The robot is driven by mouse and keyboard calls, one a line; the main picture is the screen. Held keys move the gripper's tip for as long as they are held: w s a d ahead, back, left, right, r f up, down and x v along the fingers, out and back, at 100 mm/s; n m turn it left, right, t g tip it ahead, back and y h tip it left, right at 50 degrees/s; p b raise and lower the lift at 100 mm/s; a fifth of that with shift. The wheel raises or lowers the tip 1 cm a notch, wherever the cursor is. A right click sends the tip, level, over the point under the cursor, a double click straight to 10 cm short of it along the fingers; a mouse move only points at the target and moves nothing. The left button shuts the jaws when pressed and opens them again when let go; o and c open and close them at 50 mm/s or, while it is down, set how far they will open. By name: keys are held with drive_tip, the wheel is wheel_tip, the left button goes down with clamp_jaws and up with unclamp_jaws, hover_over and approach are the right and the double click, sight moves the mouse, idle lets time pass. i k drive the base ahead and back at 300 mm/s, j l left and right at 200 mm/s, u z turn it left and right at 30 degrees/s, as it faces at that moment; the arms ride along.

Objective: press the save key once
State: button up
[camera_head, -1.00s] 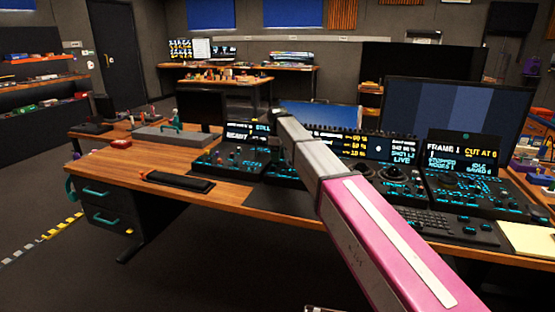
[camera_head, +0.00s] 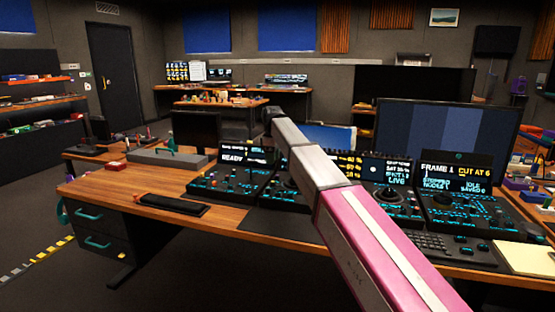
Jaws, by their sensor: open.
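The control desk holds a right-hand panel (camera_head: 459,217) with many small cyan-lit keys. Its screen (camera_head: 455,176) shows "FRAME 1", "CUT AT 6", and smaller lines that seem to include "IDLE" and "SAVED". The key labels are too small to read, so I cannot pick out the save key. My pink and grey arm crosses the picture from lower right to the upper middle, in front of the desk. It hides part of the middle panels. My gripper cannot be made out in this view.
A left panel (camera_head: 231,185) reads "READY". A trackball panel (camera_head: 390,197) is partly behind my arm. A keyboard (camera_head: 428,241) and a yellow pad (camera_head: 527,257) lie at the front right. A large monitor (camera_head: 447,135) stands behind. Floor is clear at the front left.

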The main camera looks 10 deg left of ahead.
sight(465, 251)
drive_tip(key=k, duration=1.5)
